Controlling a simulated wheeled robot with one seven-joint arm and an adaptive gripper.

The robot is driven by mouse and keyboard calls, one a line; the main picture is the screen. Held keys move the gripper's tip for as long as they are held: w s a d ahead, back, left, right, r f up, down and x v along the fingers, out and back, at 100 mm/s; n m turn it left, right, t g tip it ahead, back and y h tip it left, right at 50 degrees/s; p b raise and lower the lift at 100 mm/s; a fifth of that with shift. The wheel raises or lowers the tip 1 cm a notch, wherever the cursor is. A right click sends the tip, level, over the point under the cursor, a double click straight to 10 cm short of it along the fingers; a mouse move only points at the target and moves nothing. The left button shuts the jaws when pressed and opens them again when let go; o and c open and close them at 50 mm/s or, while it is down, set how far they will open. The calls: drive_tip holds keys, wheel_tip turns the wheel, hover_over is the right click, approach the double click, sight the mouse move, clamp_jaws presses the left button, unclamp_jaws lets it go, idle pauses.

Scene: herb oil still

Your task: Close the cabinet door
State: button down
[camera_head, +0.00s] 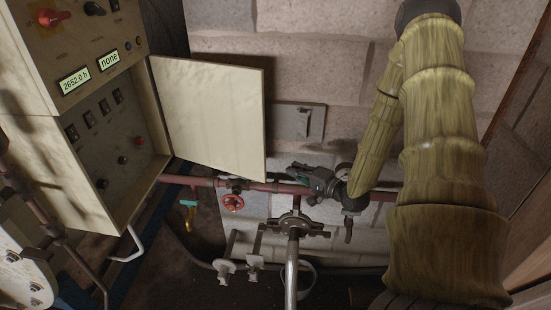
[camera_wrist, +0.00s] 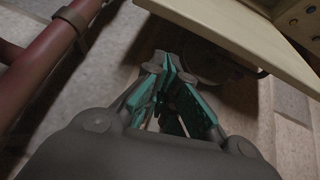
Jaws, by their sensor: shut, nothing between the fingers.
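The cabinet (camera_head: 97,208) stands at the left of the head view. Its cream door (camera_head: 213,112) hangs open, swung out to the right from the cabinet's right edge, with its flat face showing. My gripper (camera_head: 296,170) is shut and empty, just right of the door's lower free corner. In the wrist view, the teal fingers of my gripper (camera_wrist: 167,62) are together. The door (camera_wrist: 235,38) crosses the top right there, close beyond the fingertips. I cannot tell whether they touch it.
A red pipe (camera_head: 205,182) runs below the door, with a red valve wheel (camera_head: 233,203). A grey valve fitting (camera_head: 296,224) stands below my gripper. A white handle (camera_head: 131,246) projects below the cabinet.

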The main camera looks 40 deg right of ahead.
drive_tip(key=w+a+r+m+t+p, duration=0.1)
drive_tip(key=w+a+r+p, duration=0.1)
drive_tip(key=w, duration=0.5)
drive_tip(key=shift+a+y+p, duration=0.3)
drive_tip(key=shift+a+p, duration=0.25)
drive_tip(key=shift+p, duration=0.45)
